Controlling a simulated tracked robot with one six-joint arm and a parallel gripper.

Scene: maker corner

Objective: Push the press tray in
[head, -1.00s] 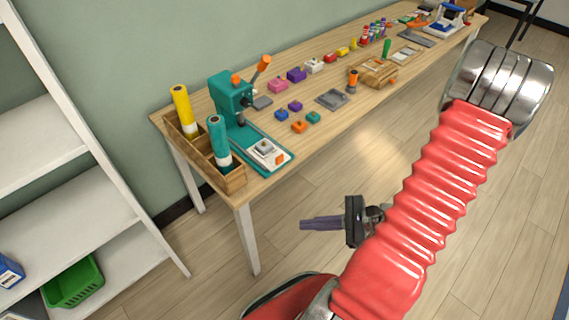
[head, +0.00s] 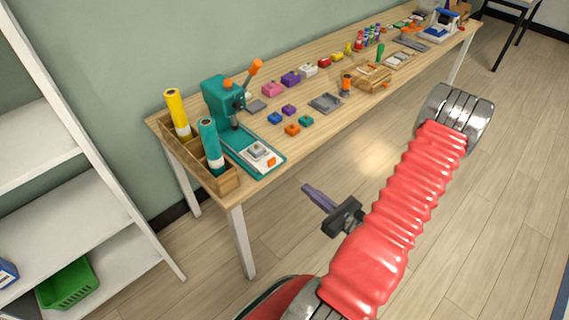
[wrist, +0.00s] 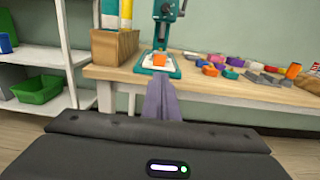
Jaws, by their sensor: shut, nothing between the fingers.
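The teal press (head: 221,104) stands at the near left end of the wooden table, with an orange-tipped lever. Its press tray (head: 258,154) is a light plate with a grey block and an orange handle (head: 271,161), sticking out of the press toward the table's front edge. In the wrist view the press (wrist: 162,30) is straight ahead, with the orange handle (wrist: 160,58) at its front. My gripper (head: 307,189) is shut and empty, in front of the table and apart from the tray. Its purple fingers (wrist: 159,98) point toward the tray in the wrist view.
A wooden box (head: 228,181) with yellow and teal rolls stands left of the press. Small coloured blocks (head: 292,129) and a grey tray (head: 325,102) lie to its right. A white shelf (head: 100,210) with a green basket (head: 68,283) stands at left. The floor before the table is clear.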

